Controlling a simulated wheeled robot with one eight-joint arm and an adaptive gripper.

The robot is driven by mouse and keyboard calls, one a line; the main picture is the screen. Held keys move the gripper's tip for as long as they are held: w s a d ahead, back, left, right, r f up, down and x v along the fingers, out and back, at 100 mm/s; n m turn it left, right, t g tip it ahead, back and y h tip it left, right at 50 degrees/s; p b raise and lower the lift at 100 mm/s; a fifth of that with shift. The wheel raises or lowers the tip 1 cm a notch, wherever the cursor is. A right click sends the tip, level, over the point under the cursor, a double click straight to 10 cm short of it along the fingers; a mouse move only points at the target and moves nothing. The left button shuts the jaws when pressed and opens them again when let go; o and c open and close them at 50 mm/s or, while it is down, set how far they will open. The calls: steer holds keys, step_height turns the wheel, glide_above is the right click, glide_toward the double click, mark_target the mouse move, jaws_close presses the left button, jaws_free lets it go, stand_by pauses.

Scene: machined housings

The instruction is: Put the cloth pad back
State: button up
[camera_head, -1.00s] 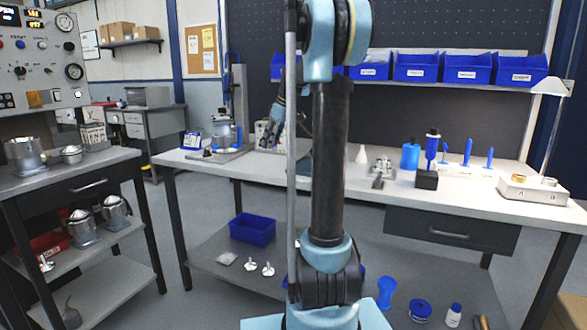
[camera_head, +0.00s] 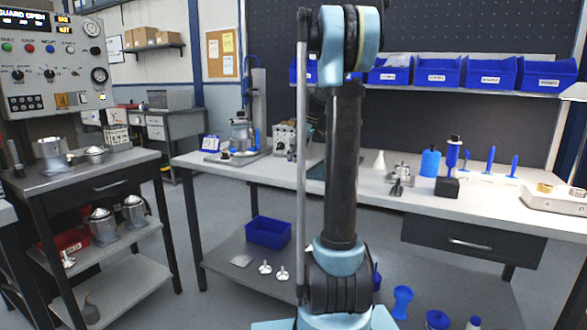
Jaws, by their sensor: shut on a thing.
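I cannot make out the cloth pad for certain in this view. My gripper does not show. My own arm stands upright in the middle of the picture and hides part of the bench behind it.
The long workbench (camera_head: 225,172) holds a press-like stand (camera_head: 243,135), a blue bottle (camera_head: 430,163) and upright blue-handled tools. Blue bins (camera_head: 440,75) line the shelf above. A machine cart (camera_head: 115,168) with metal housings stands left. Open floor lies between cart and bench.

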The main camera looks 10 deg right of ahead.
mark_target(296, 172)
steer(key=shift+f, duration=2.35)
steer(key=o, duration=1.2)
steer(key=shift+f, duration=0.1)
steer(key=v, duration=1.2)
